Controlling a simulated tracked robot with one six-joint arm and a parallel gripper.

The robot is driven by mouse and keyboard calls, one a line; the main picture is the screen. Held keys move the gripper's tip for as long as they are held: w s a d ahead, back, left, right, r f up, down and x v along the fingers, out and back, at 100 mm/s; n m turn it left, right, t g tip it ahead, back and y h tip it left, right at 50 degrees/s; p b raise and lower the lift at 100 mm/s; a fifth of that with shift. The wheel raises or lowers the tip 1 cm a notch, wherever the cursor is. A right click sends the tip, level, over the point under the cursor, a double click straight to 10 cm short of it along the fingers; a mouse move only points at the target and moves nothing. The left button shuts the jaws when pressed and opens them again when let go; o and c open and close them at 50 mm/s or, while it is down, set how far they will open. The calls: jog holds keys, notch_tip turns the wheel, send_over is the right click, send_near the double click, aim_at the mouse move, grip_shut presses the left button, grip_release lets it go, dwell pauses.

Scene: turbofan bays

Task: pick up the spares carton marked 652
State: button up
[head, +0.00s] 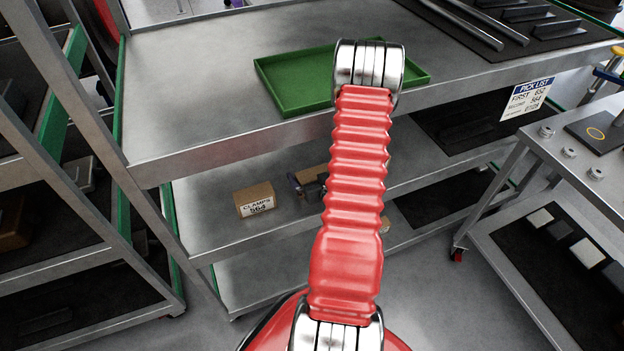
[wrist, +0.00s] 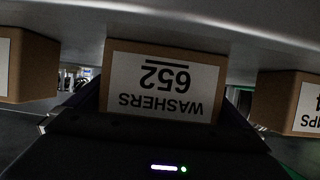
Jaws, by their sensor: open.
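The spares carton marked "WASHERS 652" (wrist: 160,85) fills the middle of the wrist view, its label upside down. My gripper (wrist: 160,108) is open, with a dark finger toward each side of this carton; I cannot tell how far the fingers reach along it. In the head view a brown carton (head: 318,174), probably the same one, stands on the middle shelf, partly hidden by my gripper (head: 308,188) and my red arm. Its label does not show there.
A carton marked "CLAMPS 564" (head: 254,200) stands to the left on the same shelf; it shows at right in the wrist view (wrist: 289,103). Another carton (wrist: 25,65) is at left there. A green tray (head: 283,85) lies on the top shelf, above. A pick list (head: 527,98) hangs at right.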

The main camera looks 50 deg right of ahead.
jog(key=shift+w+f, duration=0.1)
jog(key=shift+w, duration=0.25)
jog(key=shift+s, duration=0.2)
jog(key=shift+c, duration=0.5)
jog(key=c, duration=0.9)
